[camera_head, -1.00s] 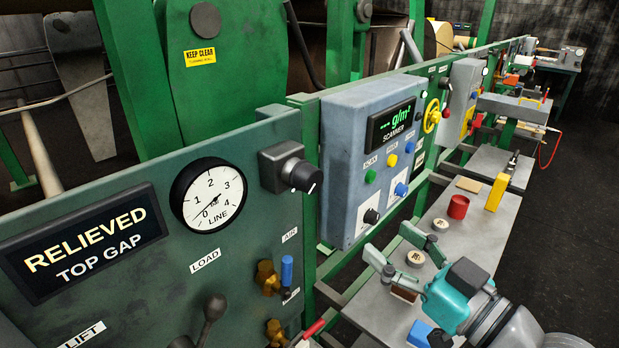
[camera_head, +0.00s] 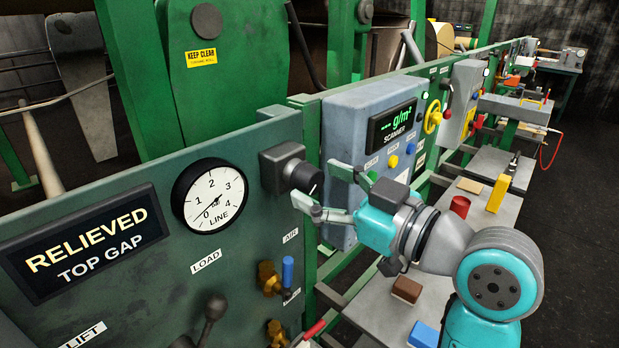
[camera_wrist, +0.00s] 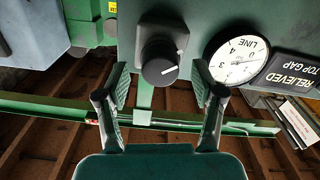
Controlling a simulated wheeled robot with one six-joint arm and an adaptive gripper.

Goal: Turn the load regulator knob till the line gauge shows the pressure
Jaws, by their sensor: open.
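The load regulator knob (camera_head: 306,177) is a dark round knob on a grey square block on the green panel, right of the line gauge. In the wrist view the knob (camera_wrist: 160,71) shows a white pointer line and lies just beyond my fingertips, centred between them. The line gauge (camera_head: 209,196) is a white dial marked up to 4; its needle lies near the low end, around 0. It also shows upside down in the wrist view (camera_wrist: 238,58). My gripper (camera_head: 324,191) is open and empty, its fingers pointing at the knob, apparently apart from it.
A display (camera_head: 85,243) reads RELIEVED TOP GAP. Brass valves (camera_head: 268,279) and a dark lever (camera_head: 211,315) sit below the gauge. The grey scanner box (camera_head: 350,130) stands close behind my gripper. A bench (camera_head: 385,325) with small objects runs along the right.

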